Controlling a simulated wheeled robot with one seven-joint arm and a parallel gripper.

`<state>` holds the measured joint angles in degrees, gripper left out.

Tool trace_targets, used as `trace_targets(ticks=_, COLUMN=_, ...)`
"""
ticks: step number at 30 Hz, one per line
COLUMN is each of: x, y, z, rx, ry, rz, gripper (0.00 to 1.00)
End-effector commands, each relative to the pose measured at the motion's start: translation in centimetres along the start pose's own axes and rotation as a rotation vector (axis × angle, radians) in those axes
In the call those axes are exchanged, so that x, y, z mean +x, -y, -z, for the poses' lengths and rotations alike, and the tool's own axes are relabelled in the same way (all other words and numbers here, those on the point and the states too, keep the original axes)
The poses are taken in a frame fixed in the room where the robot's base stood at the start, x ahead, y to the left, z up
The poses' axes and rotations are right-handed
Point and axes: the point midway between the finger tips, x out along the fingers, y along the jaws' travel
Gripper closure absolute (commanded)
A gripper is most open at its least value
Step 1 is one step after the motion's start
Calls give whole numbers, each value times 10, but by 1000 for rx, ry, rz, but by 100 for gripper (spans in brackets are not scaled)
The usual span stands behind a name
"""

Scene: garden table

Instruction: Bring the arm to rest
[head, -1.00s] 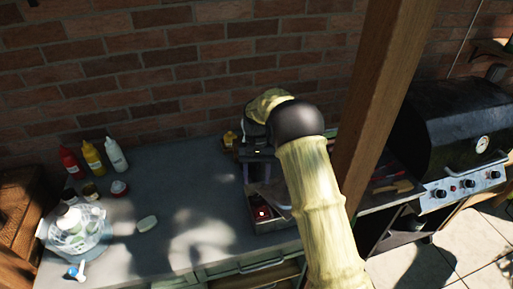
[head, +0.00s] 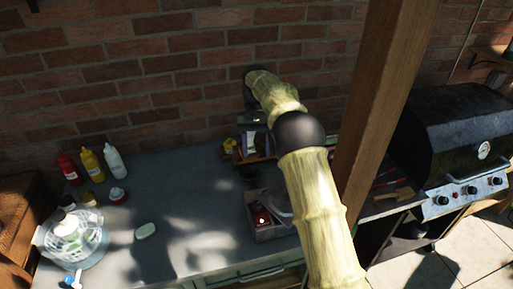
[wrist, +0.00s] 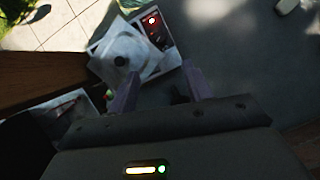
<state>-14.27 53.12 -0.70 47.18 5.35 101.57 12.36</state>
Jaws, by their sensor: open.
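My gripper (wrist: 160,85) shows in the wrist view with its two purple-grey fingers spread apart and nothing held between them. In the head view my gripper (head: 251,140) hangs above the back of the grey table (head: 185,230), near the brick wall. My sleeved arm bends down from the dark elbow joint toward the front right. The fingertips are small and partly unclear in the head view. In the wrist view a small dark thing (wrist: 179,96) shows beyond the right finger; I cannot tell what it is.
A box (head: 268,233) with a red-lit item stands below my arm, beside a round lid-like thing (wrist: 121,60). A wooden post (head: 375,110) is close right of my arm, with the grill (head: 455,135) beyond. Bottles (head: 91,165) and a white colander (head: 75,240) stand left. The table's middle is mostly clear.

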Motion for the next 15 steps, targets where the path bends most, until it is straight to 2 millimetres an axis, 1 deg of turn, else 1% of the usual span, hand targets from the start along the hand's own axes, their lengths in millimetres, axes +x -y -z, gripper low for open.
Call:
trace_targets(ticks=10, x=0, y=0, z=0, rx=0, ry=-1, rz=0, gripper=50)
trace_targets(ticks=15, x=0, y=-10, z=-4, rx=6, ry=-30, rz=8, gripper=50)
